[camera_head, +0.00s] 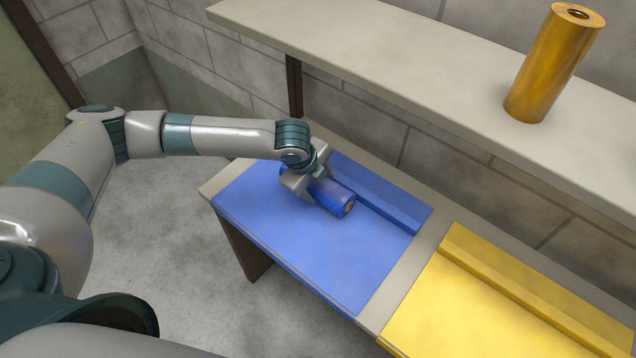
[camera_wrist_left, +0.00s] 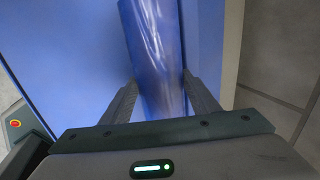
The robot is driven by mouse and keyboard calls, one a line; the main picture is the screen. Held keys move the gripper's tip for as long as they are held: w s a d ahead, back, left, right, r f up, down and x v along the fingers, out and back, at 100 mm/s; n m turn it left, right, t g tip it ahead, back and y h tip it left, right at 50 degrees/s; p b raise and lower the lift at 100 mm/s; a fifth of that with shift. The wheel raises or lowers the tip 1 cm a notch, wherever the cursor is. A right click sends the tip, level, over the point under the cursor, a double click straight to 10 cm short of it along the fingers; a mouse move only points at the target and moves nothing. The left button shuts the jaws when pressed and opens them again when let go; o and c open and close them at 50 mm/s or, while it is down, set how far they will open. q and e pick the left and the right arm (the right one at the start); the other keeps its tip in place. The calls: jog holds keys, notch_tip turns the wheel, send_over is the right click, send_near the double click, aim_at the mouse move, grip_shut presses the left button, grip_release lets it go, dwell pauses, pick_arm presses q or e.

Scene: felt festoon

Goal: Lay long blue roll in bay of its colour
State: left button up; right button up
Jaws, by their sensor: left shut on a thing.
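The long blue roll (camera_head: 334,198) lies on its side in the head view, over the blue bay (camera_head: 300,247) and close to the raised blue strip at its back. My left gripper (camera_head: 312,186) is shut on the roll near its left end. In the left wrist view the roll (camera_wrist_left: 155,55) runs between the two fingers (camera_wrist_left: 160,95), with blue surface on both sides. I cannot tell whether the roll touches the bay's surface. My right gripper is not in view.
A yellow bay (camera_head: 450,310) with its own raised strip is to the right, past a grey divider (camera_head: 402,275). A grey shelf (camera_head: 400,95) runs above and behind the bays. An upright orange-gold roll (camera_head: 553,65) stands on it. The front of the blue bay is clear.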

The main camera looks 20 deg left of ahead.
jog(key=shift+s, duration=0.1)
pick_arm(q)
jog(key=o, duration=1.4)
jog(key=shift+f, duration=0.1)
jog(key=shift+b+v, duration=0.45)
jog(key=shift+v, duration=5.65)
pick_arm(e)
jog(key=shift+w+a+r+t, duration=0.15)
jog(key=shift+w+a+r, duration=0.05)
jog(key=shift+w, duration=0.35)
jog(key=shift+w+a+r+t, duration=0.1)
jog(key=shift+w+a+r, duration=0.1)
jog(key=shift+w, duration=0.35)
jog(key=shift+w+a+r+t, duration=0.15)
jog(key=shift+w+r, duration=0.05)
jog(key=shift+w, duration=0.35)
pick_arm(q)
jog(key=shift+w+d, duration=0.1)
